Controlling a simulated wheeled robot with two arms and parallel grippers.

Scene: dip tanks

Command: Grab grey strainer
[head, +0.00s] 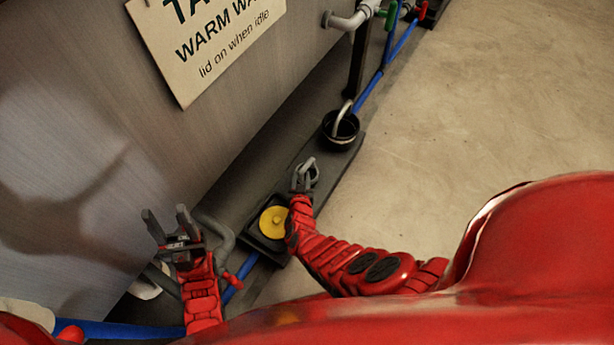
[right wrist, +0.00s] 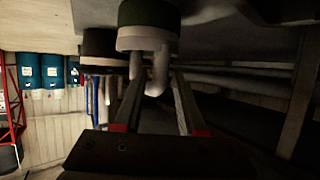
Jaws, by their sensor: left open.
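I cannot make out a grey strainer with certainty in either view. My left gripper (head: 168,216) is open and empty, in front of the grey tank wall at the lower left of the head view. My right gripper (head: 308,164) is over the dark strip along the foot of the tank, between a yellow disc (head: 274,222) in a black square tray and a black round cup (head: 341,128) with a light curved pipe in it. In the right wrist view its fingers (right wrist: 157,80) stand apart, with a pale bent pipe (right wrist: 158,72) seen between them; I see no grip on it.
The grey tank wall (head: 85,110) with a "warm" sign (head: 215,40) fills the left of the head view. Blue hose (head: 370,88) and valves run along its foot. Bare floor (head: 480,110) lies open at the right. Blue drums (right wrist: 52,68) stand far off in the wrist view.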

